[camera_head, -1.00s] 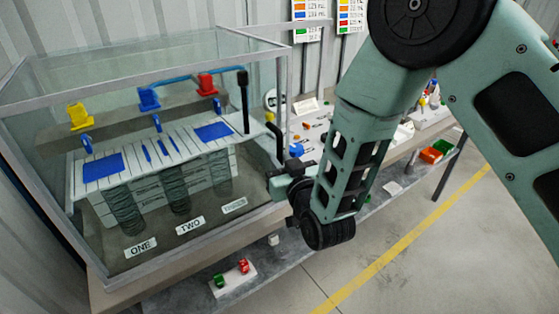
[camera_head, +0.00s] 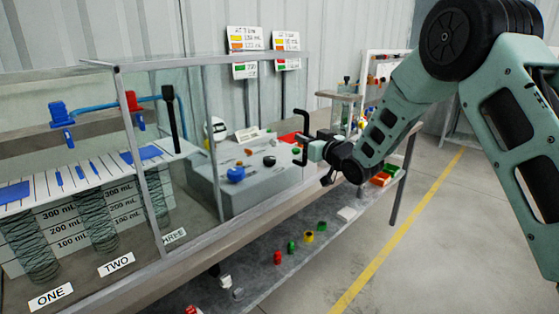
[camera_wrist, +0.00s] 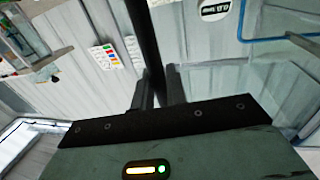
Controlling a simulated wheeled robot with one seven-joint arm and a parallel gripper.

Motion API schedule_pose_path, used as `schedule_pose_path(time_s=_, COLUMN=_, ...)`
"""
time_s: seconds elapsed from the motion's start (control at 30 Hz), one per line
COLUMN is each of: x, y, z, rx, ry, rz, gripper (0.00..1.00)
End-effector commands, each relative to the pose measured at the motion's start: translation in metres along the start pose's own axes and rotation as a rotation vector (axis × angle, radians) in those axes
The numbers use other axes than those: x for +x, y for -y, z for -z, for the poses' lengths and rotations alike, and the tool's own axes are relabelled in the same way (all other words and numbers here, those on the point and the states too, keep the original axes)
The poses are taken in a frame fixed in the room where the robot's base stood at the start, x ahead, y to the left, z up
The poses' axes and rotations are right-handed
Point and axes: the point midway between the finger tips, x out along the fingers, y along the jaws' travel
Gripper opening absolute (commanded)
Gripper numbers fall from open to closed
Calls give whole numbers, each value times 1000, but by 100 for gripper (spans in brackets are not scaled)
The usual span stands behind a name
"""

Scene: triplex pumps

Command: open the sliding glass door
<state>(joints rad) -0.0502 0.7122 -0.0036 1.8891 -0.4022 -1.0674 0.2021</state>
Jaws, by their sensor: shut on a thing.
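The sliding glass door (camera_head: 185,150) is a clear pane in a grey frame on the front of the glass case. Its left upright (camera_head: 140,165) stands between the TWO label and the case's right part. The pane reaches right, past the case, in front of a grey control box. A black bar handle (camera_head: 302,122) is at its right end. My gripper (camera_head: 303,150) is shut on this handle. In the wrist view, the handle (camera_wrist: 143,40) runs down between the two fingers of my gripper (camera_wrist: 158,88).
Inside the case are coiled columns (camera_head: 95,220), a blue valve (camera_head: 61,113) and a black lever (camera_head: 171,118). The control box (camera_head: 250,180) stands right of it. Small coloured parts (camera_head: 308,238) lie on a lower shelf. Floor at right is clear.

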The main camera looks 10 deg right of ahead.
Motion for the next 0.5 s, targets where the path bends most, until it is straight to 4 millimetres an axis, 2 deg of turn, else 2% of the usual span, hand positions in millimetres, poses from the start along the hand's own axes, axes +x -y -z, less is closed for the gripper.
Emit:
schedule_pose_path(time_s=0.03, x=2, y=-23, z=-4, rx=-2, ry=-1, rz=-11, gripper=0)
schedule_pose_path(time_s=0.2, x=13, y=-74, z=-2, rx=-2, ry=0, rz=-9, gripper=0)
schedule_pose_path(time_s=0.3, x=18, y=-99, z=-2, rx=-1, ry=1, rz=-8, gripper=0)
schedule_pose_path(time_s=0.5, x=25, y=-133, z=-1, rx=-1, ry=1, rz=-6, gripper=0)
